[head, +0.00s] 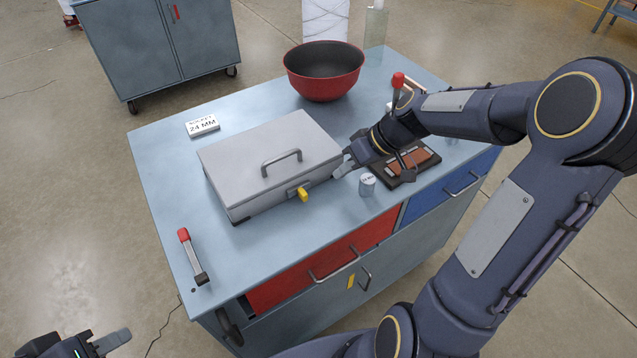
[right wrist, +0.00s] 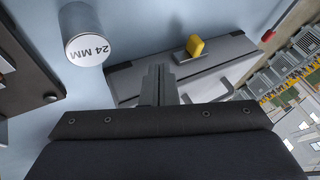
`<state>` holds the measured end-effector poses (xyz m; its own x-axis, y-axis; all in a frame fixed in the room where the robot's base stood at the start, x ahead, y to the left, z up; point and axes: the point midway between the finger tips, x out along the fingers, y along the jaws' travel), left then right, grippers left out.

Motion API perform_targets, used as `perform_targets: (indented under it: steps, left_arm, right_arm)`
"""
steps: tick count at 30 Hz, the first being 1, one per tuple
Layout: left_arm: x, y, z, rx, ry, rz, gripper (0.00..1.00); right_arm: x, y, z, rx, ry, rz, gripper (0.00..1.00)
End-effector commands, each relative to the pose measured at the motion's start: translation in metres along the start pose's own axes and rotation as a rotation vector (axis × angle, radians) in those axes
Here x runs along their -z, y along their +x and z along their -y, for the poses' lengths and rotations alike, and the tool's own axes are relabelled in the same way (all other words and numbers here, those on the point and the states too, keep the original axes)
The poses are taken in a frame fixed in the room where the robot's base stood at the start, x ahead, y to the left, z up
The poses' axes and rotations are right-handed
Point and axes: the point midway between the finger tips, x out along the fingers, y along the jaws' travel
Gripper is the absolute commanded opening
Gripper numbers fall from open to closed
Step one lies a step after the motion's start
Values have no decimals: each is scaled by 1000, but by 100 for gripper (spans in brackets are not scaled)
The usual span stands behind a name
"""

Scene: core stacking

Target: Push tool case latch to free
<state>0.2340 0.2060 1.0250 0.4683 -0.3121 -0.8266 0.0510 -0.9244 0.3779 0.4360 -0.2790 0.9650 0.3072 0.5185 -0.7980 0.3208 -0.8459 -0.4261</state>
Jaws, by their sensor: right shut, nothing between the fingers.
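The grey tool case (head: 268,155) lies shut on the blue-grey bench top. Its yellow latch (head: 303,194) is on the front face, below the lid handle (head: 281,162). My right gripper (head: 342,172) is shut and empty, just right of the case's front right corner. In the right wrist view the shut fingers (right wrist: 158,85) point toward the case (right wrist: 180,62), with the yellow latch (right wrist: 195,46) beyond them to the upper right. I cannot tell whether the fingers touch the case. My left gripper (head: 112,342) is at the bottom left, off the bench, only partly in view.
A can marked 24 MM (head: 367,185) stands close beside my right gripper; it also shows in the right wrist view (right wrist: 86,40). A dark tray (head: 405,165) lies under my right forearm. A red bowl (head: 324,70) stands behind. A red-tipped lever (head: 192,257) is at front left.

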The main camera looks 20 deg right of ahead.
Motion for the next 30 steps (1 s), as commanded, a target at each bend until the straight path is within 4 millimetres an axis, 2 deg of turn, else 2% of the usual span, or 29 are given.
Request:
perform_targets:
  steps: [3,6,9,13,27,30]
  left_arm:
    - [2,-3,-2,0,0,0,36]
    - [3,-6,-3,0,0,0,36]
    - [6,-11,-5,0,0,0,36]
    - [7,-14,-6,0,0,0,36]
    - [7,-14,-6,0,0,0,36]
    - [5,-10,-4,0,0,0,36]
  right_arm:
    - [0,27,1,5,1,5,0]
    - [0,44,4,3,-2,4,0]
    - [0,49,20,2,-2,3,0]
    - [0,56,31,1,-2,1,0]
    - [0,60,37,-1,-1,0,0]
    - [-1,68,47,2,-5,3,0]
